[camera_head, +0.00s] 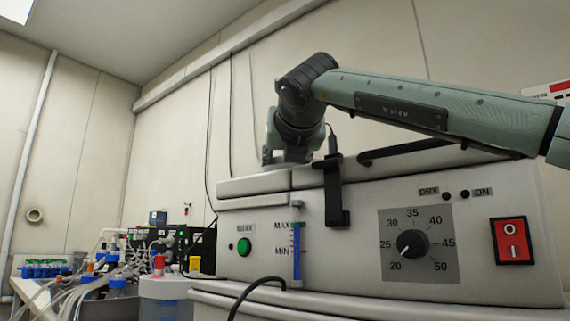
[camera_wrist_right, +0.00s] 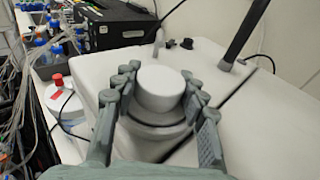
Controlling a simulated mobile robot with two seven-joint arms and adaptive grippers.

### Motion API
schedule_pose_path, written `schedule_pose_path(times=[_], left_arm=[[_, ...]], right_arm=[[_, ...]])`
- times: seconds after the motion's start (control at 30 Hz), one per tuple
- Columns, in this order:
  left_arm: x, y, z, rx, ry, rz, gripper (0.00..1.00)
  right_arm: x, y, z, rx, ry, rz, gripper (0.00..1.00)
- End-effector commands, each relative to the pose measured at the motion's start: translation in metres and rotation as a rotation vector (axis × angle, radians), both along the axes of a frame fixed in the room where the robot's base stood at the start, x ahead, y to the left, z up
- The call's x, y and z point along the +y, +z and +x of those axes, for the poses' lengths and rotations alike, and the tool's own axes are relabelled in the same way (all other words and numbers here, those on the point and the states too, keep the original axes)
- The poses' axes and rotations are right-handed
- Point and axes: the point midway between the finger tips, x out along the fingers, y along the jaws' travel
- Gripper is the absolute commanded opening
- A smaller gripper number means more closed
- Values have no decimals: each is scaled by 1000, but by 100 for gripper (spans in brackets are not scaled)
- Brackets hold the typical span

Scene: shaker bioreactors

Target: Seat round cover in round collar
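In the right wrist view, the white round cover (camera_wrist_right: 159,88) stands between the fingers of my right gripper (camera_wrist_right: 160,86), with a finger against each side. The gripper looks shut on it. A wider pale round rim (camera_wrist_right: 150,132) shows just below the cover, over the white top of the machine. I cannot tell whether this rim is the round collar or the cover's own lower edge, or whether there is a gap. In the head view, my right gripper (camera_head: 282,157) is low over the machine's top, and the cover is hidden there. My left gripper is not in view.
The white machine (camera_head: 350,284) has a dial, a red switch and a green button on its front. A black upright bracket (camera_head: 334,190) stands at its front edge. Bottles and tubing (camera_head: 95,270) crowd the left side, with a black box (camera_wrist_right: 112,24) behind.

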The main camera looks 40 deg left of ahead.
Motion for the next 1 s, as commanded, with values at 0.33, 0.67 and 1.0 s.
schedule_pose_path(times=[0.33, 0.67, 1.0], left_arm=[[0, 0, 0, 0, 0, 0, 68], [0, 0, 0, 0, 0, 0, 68], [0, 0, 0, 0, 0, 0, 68]], right_arm=[[0, 0, 0, 0, 0, 0, 66], [-12, 4, -13, -2, 1, -1, 66], [-61, 15, -64, -3, 1, 1, 66]])
